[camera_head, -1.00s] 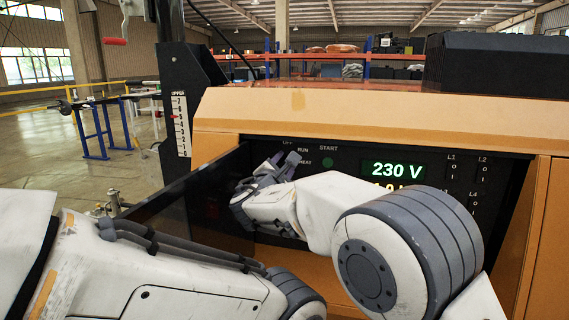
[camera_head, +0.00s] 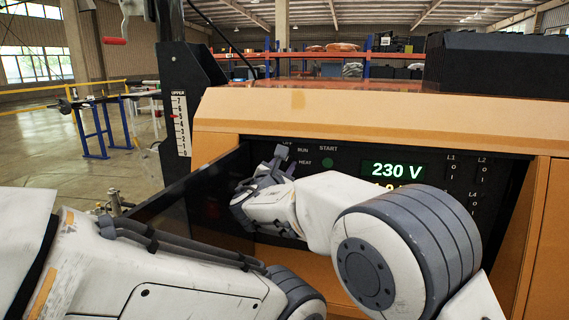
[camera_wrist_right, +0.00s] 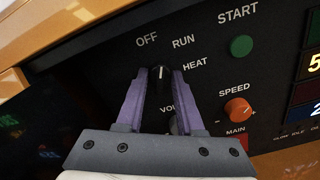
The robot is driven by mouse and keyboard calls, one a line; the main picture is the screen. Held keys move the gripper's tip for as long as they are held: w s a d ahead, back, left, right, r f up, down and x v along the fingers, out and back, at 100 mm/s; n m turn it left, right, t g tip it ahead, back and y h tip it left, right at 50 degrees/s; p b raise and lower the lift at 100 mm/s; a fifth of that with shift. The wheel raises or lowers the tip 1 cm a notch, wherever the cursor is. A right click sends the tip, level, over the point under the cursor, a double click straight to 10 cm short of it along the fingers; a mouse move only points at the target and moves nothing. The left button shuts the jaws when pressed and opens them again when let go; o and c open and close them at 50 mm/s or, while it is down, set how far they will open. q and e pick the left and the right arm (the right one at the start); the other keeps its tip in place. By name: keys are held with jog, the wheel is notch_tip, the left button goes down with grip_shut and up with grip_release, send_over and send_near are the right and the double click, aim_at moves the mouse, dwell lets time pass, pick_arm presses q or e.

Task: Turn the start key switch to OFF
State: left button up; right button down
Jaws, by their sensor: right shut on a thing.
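The start key switch (camera_wrist_right: 160,77) is a black knob with a white mark on the dark panel. In the right wrist view its mark points nearly straight up, between the OFF (camera_wrist_right: 147,40) and RUN (camera_wrist_right: 183,42) labels. HEAT (camera_wrist_right: 195,63) is to its right. My right gripper (camera_wrist_right: 160,84) has its purple-grey fingers on both sides of the knob, shut on it. In the head view my right gripper (camera_head: 280,162) is at the panel's upper left and hides the knob. My left arm (camera_head: 150,265) enters at lower left; its gripper is out of sight.
The green START button (camera_wrist_right: 242,46) and orange SPEED knob (camera_wrist_right: 237,109) are right of the switch. A green 230 V display (camera_head: 392,169) is farther right. A dark open door (camera_head: 180,190) stands left of the panel, close to my right gripper.

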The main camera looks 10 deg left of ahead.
jog(key=n+p, duration=0.1)
jog(key=n, duration=0.3)
jog(key=shift+n+p, duration=0.35)
jog(key=shift+n, duration=0.05)
jog(key=shift+f, duration=0.1)
dwell(0.3)
jog(key=c, duration=0.9)
grip_release()
jog(key=shift+s+b, duration=0.35)
jog(key=shift+s, duration=0.2)
jog(key=s+b, duration=0.3)
jog(key=s, duration=0.6)
jog(key=shift+s, duration=0.25)
